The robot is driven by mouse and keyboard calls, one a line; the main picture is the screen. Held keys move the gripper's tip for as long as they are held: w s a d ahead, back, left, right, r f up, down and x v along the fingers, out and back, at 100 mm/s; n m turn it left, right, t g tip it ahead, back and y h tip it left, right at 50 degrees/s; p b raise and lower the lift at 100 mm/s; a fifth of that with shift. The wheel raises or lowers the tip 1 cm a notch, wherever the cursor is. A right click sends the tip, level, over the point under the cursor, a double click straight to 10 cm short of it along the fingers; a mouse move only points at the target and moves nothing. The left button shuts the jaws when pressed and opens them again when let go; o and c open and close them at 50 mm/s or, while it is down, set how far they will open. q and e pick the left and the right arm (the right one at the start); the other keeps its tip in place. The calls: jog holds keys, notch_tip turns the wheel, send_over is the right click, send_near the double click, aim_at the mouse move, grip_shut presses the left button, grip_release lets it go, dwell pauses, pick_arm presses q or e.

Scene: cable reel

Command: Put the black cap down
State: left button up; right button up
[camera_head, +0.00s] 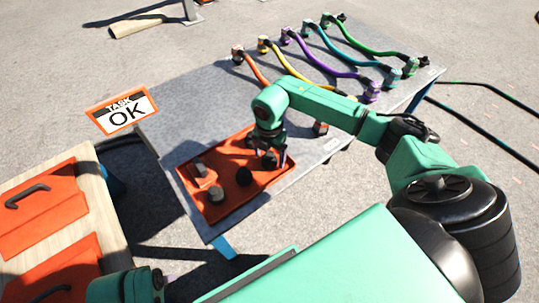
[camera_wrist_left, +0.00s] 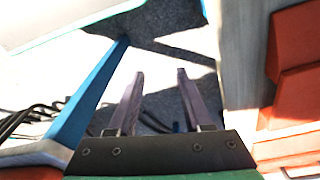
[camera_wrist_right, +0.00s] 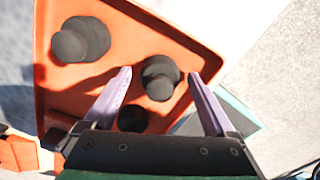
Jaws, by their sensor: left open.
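My right gripper (camera_head: 272,158) is low over the right part of the orange tray (camera_head: 224,209). In the right wrist view its two fingers (camera_wrist_right: 160,73) stand apart. A black cap (camera_wrist_right: 158,86) lies in the tray between and beyond them, with a gap on each side.
The tray lies near the front corner of the grey table (camera_head: 190,100). Several coloured cables (camera_head: 330,62) with end connectors lie along its far side. A wooden surface with orange panels (camera_head: 45,205) is at lower left.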

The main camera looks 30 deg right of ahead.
aim_at(269, 154)
jog(key=shift+r, duration=0.35)
pick_arm(q)
notch_tip(269, 154, down, 7)
jog(key=s+a+p, duration=0.1)
jog(key=p, duration=0.1)
jog(key=shift+r+p, duration=0.2)
jog(key=shift+p, duration=0.1)
pick_arm(e)
notch_tip(269, 154, up, 12)
jog(key=shift+f, duration=0.15)
pick_arm(q)
jog(key=shift+s+a, duration=0.1)
